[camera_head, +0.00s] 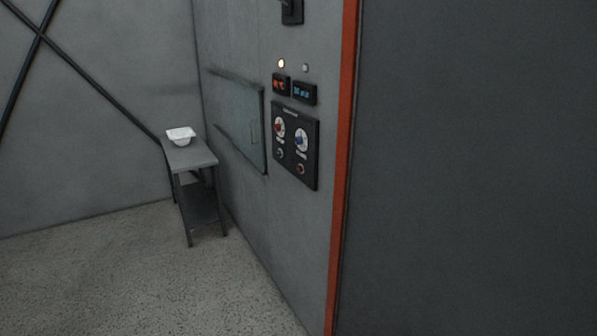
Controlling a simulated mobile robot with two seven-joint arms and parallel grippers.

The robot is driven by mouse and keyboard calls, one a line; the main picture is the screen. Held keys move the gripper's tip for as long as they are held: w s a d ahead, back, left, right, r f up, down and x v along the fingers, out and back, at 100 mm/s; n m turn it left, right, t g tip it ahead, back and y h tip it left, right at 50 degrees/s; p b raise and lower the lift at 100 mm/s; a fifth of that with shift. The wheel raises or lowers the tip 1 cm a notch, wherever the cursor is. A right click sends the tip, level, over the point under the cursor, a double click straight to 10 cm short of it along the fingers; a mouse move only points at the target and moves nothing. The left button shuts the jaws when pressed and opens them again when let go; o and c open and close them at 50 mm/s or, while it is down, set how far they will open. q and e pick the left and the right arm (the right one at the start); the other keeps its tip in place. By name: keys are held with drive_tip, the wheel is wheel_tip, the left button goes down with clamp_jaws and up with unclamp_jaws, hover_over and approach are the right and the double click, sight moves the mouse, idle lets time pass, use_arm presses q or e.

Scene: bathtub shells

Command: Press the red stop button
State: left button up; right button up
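A black control panel (310,181) is mounted on the grey wall at the upper middle of the head view. It has two round white dials, the left one with a red centre (279,127) and the right one with a blue centre (300,140). Below them are two small round buttons. The lower right one (301,169) looks reddish, and the lower left one (280,153) looks greyish. They are too small to read labels or tell for sure which is the stop button. Neither of my grippers is in view.
A small table (205,158) bears a white bowl (181,136). An orange edge (343,160) borders a dark wall. The floor at left is clear.

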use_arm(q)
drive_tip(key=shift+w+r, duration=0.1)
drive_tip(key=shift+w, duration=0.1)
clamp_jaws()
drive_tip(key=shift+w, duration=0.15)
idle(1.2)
